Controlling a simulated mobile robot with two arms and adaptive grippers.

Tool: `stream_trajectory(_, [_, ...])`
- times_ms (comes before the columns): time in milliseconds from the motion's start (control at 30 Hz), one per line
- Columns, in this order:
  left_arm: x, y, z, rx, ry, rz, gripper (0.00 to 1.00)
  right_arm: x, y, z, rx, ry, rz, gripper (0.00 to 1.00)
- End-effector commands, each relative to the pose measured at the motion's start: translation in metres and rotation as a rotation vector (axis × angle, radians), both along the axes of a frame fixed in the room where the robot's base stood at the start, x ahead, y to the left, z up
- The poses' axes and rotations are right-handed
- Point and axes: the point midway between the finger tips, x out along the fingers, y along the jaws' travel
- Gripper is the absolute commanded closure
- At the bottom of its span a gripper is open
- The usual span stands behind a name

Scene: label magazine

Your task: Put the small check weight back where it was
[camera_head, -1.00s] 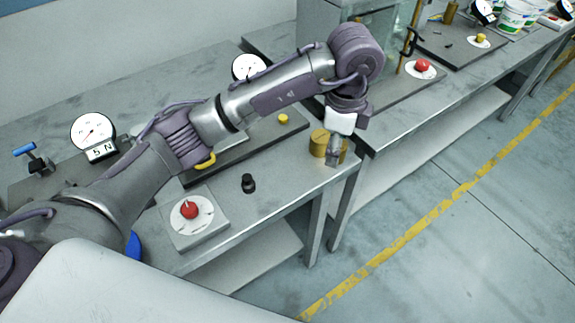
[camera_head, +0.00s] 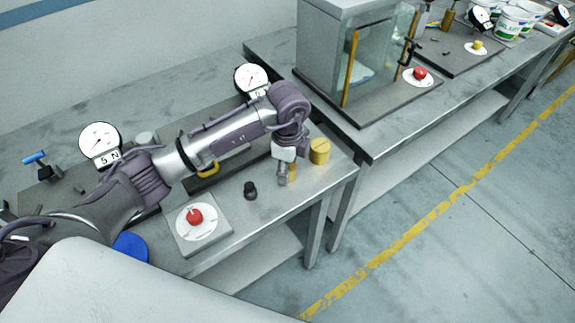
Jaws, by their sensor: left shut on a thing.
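My left gripper (camera_head: 283,178) points down over the near bench, close to its right end. It is shut on a small brass-coloured weight (camera_head: 293,170), which shows partly behind the fingers. I cannot tell whether the weight touches the bench top. A larger brass cylinder (camera_head: 320,151) stands upright just to the right of the gripper, apart from it. My right gripper is not in view.
A small black knobbed piece (camera_head: 250,190) stands left of the gripper. A plate with a red knob (camera_head: 195,217) lies at the front edge. Dial gauges (camera_head: 99,143) stand behind my arm. A glass cabinet (camera_head: 375,62) stands on the bench beyond the gap.

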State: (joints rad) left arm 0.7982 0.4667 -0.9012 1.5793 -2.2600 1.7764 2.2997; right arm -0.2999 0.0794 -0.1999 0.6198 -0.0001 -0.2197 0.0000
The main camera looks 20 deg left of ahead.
Motion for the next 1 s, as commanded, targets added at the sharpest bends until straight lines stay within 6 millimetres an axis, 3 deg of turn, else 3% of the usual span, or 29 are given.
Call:
stream_trajectory(367, [0.001,-0.001,-0.004,-0.002,-0.003,-0.001,1.00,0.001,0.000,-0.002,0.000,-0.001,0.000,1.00])
stream_trajectory(400, [0.000,0.000,-0.005,-0.001,-0.001,-0.001,0.54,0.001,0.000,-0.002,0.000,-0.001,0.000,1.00])
stream_trajectory(533, [0.000,0.000,-0.004,-0.001,-0.001,-0.001,0.33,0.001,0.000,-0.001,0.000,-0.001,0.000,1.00])
stream_trajectory(833, [0.000,0.000,-0.003,-0.001,-0.001,0.000,0.33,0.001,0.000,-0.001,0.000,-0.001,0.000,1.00])
stream_trajectory(1000, [0.001,-0.001,0.009,-0.002,-0.005,-0.001,0.33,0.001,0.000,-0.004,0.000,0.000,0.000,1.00])
